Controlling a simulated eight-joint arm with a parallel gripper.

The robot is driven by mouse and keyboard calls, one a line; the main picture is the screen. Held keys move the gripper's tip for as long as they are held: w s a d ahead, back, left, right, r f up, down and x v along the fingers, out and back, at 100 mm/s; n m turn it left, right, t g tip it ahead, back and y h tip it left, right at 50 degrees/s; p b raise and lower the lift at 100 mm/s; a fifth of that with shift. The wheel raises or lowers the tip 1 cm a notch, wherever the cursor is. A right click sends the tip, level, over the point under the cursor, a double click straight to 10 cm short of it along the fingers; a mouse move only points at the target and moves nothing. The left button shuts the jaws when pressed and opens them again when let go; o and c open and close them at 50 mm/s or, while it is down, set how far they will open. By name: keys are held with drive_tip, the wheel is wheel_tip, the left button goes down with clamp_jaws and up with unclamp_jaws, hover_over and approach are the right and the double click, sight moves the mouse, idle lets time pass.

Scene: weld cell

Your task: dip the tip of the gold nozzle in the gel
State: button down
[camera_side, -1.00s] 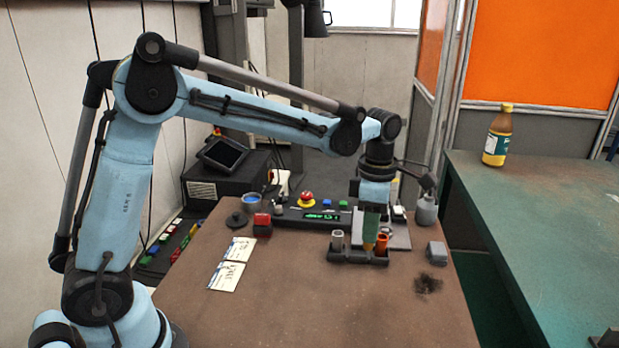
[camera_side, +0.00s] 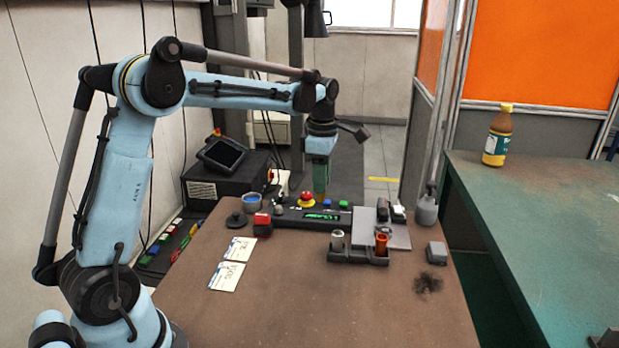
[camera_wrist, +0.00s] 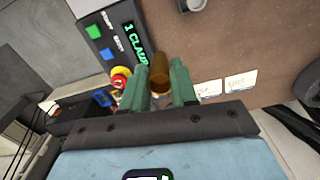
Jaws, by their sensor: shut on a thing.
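My gripper (camera_side: 320,188) is in the air above the control box in the side view, pointing down. In the wrist view its two green fingers (camera_wrist: 160,78) are shut on the gold nozzle (camera_wrist: 161,70), which sits between them. In the side view the nozzle is hidden or too small to tell apart. The open pot with blue gel (camera_side: 252,202) stands at the back left of the table, left of my gripper and apart from it. Its dark lid (camera_side: 236,219) lies beside it.
The dark rack (camera_side: 345,258) holds a silver nozzle (camera_side: 338,239) and a copper nozzle (camera_side: 381,242). A red block (camera_side: 262,225) stands near the pot. The control box (camera_side: 290,215) has a red stop button (camera_side: 306,199). White cards (camera_side: 227,276) lie at front left.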

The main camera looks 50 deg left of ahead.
drive_tip(key=s+a+f, duration=0.1)
drive_tip(key=s+a, duration=0.3)
drive_tip(key=a, duration=0.7)
drive_tip(key=s+a+f, duration=0.1)
drive_tip(key=s+a, duration=0.3)
drive_tip(key=a, duration=0.7)
drive_tip(key=shift+w+d+f, duration=0.15)
drive_tip(key=shift+f, duration=1.2)
drive_tip(key=shift+w+d+f, duration=0.1)
drive_tip(key=shift+d+f, duration=0.05)
drive_tip(key=shift+f, duration=1.2)
drive_tip(key=shift+f, duration=0.6)
wheel_tip(320, 180, up, 7)
drive_tip(key=shift+d, duration=0.1)
